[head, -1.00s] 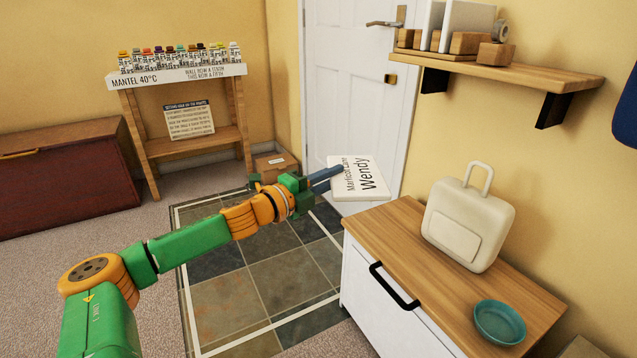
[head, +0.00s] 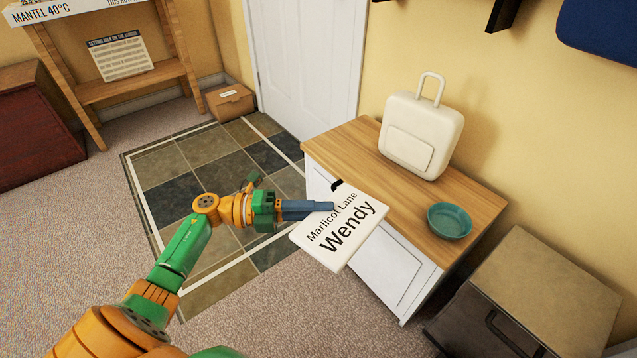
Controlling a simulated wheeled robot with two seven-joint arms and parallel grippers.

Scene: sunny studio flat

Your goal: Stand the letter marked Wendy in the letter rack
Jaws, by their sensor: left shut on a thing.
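The letter (head: 338,250) is a white card that reads "Marlicot Lane" and "Wendy". My left gripper (head: 318,207) is shut on its upper left edge and holds it in the air, tilted, with the writing facing me. In the head view the letter covers part of the front of the white cabinet. The letter rack is out of view now; only the dark brackets (head: 502,12) of the wall shelf show at the top edge. My right gripper is not in view.
A cabinet with a wooden top (head: 350,142) carries a cream case (head: 422,135) and a teal bowl (head: 449,220). A brown box-like unit (head: 545,290) stands at the lower right. A cardboard box (head: 230,102) sits by the door (head: 305,60). The tiled floor is clear.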

